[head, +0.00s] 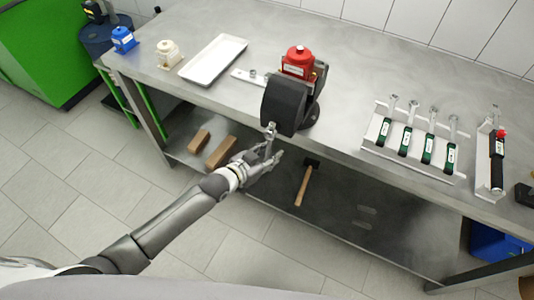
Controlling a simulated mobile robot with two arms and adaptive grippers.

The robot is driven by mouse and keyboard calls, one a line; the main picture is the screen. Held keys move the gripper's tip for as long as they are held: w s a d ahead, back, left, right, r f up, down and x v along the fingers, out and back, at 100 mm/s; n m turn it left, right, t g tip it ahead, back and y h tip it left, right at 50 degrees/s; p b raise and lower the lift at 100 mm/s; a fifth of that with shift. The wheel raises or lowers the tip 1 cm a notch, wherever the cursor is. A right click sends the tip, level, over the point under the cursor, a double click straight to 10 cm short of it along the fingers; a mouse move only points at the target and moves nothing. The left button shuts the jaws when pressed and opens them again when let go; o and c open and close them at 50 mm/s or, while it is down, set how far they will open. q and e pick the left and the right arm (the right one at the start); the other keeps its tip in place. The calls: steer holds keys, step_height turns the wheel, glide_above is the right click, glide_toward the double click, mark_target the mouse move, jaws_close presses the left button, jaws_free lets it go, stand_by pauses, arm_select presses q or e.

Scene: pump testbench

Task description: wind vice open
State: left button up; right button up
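The dark vice (284,106) stands at the front edge of the metal workbench. A red pump (298,63) sits at its back side, seemingly between the jaws; the jaw gap is hidden. The vice's metal handle (271,130) shows at its front and points down toward my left gripper. My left gripper (270,157) is at the lower end of this handle, in front of the bench edge. Its fingers are small and overlap the handle, so I cannot tell whether they are shut on it. My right gripper is not in view.
The workbench (345,75) also bears a white tray (213,60), cream and blue pumps (169,54) at left, and a rack of green-handled wrenches (405,142) at right. A hammer (306,183) and brown blocks (220,152) lie on the lower shelf.

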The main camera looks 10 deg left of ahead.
arm_select(q)
steer(key=shift+s+a, duration=0.3)
steer(key=shift+s, duration=0.15)
steer(key=v, duration=1)
steer(key=shift+s+a+r, duration=0.15)
steer(key=shift+s+r, duration=0.1)
steer(key=shift+r, duration=0.05)
steer(key=shift+f, duration=0.15)
steer(key=s+a+f+n+g+y+b, duration=0.1)
steer(key=s+a+f+y, duration=0.2)
steer(key=f, duration=0.6)
steer(key=s+a+f+n+g+y, duration=0.1)
steer(key=s+a+f, duration=0.1)
steer(key=a+f, duration=0.5)
steer(key=s+a+f+n+g+y+b, duration=0.1)
steer(key=s+f, duration=0.2)
steer(key=f, duration=0.8)
steer(key=s+f+g, duration=0.2)
steer(key=s+f, duration=0.4)
steer(key=s, duration=0.4)
steer(key=s+f+n+g+y, duration=0.1)
steer(key=s+f+g, duration=0.1)
steer(key=s+f, duration=0.4)
steer(key=s+f+n+g+y+b, duration=0.1)
steer(key=s+f+g, duration=0.2)
steer(key=s, duration=1)
step_height(320, 180, down, 3)
steer(key=shift+s+a+f, duration=0.15)
steer(key=shift+s, duration=0.25)
